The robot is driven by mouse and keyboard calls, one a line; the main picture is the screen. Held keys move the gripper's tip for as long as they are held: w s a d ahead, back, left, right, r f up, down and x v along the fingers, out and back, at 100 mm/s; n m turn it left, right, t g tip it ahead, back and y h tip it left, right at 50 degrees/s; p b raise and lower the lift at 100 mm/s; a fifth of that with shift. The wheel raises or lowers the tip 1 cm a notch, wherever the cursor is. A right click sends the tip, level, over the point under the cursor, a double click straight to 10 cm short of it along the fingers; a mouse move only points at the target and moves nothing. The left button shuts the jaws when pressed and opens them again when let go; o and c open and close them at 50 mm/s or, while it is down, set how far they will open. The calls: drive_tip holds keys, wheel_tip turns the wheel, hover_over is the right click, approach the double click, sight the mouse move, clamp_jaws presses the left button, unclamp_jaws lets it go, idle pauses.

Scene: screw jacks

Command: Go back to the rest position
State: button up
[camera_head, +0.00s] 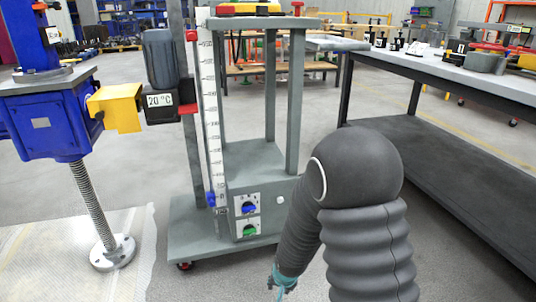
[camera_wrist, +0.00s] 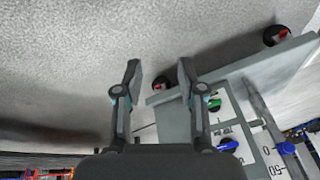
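My gripper (camera_wrist: 158,80) shows in the wrist view with its two fingers apart and nothing between them. In that view it points down toward the grey floor, with the base of the grey cart (camera_wrist: 285,62) close by on the right. In the head view my dark arm stands at the lower right, in front of the grey cart (camera_head: 185,240).
The cart bears a blue knob (camera_head: 249,208), a green knob (camera_head: 249,230) and a tall white scale (camera_head: 211,120). A blue screw jack (camera_head: 45,125) stands at left. A workbench (camera_head: 440,72) is at right. Open floor lies between cart and bench.

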drive_tip(key=s+d+r+p, duration=0.3)
drive_tip(key=s+r, duration=0.4)
drive_tip(key=r, duration=0.6)
drive_tip(key=s+d+r+n+t+p, duration=0.1)
drive_tip(key=s+d+r, duration=0.4)
drive_tip(key=r, duration=0.9)
drive_tip(key=s+d+r+n+h+p, duration=0.1)
drive_tip(key=s+d+r+p, duration=0.3)
drive_tip(key=s+r, duration=0.5)
wheel_tip(320, 180, up, 4)
drive_tip(key=shift+s+r+t+p, duration=0.25)
drive_tip(key=shift+s+t+p, duration=0.05)
drive_tip(key=shift+s+t, duration=0.1)
drive_tip(key=shift+d, duration=0.1)
